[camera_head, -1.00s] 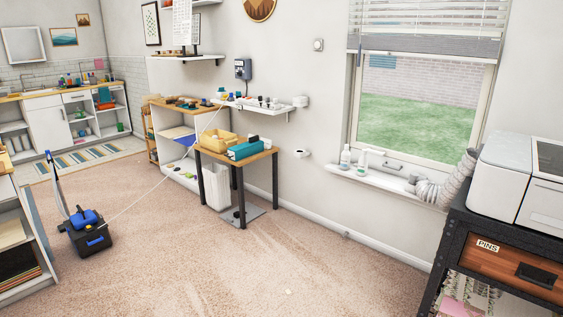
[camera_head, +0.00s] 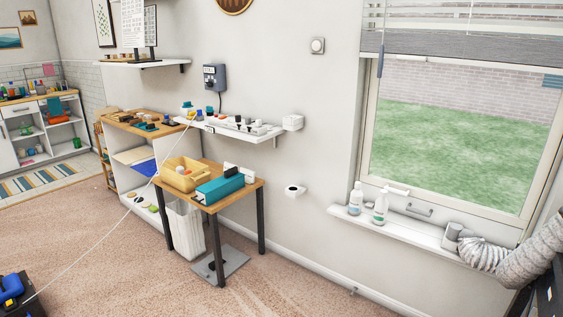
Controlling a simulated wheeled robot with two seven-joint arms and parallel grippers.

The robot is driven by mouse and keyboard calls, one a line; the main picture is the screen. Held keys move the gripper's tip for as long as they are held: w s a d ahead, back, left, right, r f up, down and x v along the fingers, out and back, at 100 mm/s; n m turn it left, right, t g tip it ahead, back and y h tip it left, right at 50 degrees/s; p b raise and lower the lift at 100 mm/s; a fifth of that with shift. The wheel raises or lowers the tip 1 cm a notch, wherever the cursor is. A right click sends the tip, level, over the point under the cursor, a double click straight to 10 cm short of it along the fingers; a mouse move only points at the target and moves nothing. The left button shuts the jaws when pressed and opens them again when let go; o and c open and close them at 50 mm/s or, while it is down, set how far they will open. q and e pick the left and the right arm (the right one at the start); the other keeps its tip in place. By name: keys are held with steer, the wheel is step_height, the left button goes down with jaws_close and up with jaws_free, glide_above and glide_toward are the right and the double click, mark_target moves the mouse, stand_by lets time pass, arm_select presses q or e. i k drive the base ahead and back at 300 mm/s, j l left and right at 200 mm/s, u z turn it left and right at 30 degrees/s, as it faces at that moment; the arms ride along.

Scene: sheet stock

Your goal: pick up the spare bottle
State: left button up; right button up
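Two small bottles stand upright side by side on the white window sill. The left bottle (camera_head: 356,198) is white with a pale label. The right bottle (camera_head: 381,207) is white with a green label and what looks like a spray or pump head. I cannot tell which of them is the spare bottle. Neither of my grippers shows in the view.
The sill (camera_head: 420,236) also bears a grey ribbed hose (camera_head: 485,255) at its right end. A small wooden table (camera_head: 250,186) holds a yellow bin (camera_head: 185,178) and a teal box (camera_head: 219,190). A black-and-blue machine (camera_head: 14,292) with a cord sits at lower left. Carpet before the sill is clear.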

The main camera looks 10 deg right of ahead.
mark_target(382, 203)
steer(key=i+z, duration=0.2)
steer(key=i, duration=0.25)
steer(key=i+z, duration=0.25)
steer(key=i, duration=0.2)
steer(key=i+j+z, duration=0.2)
steer(key=i, duration=0.25)
steer(key=i+j+z, duration=0.25)
steer(key=i, duration=0.15)
steer(key=i+j+z, duration=0.1)
steer(key=i+z, duration=0.15)
steer(key=i, duration=0.15)
steer(key=i+j+z, duration=0.3)
steer(key=i+l, duration=0.05)
steer(key=l, duration=0.05)
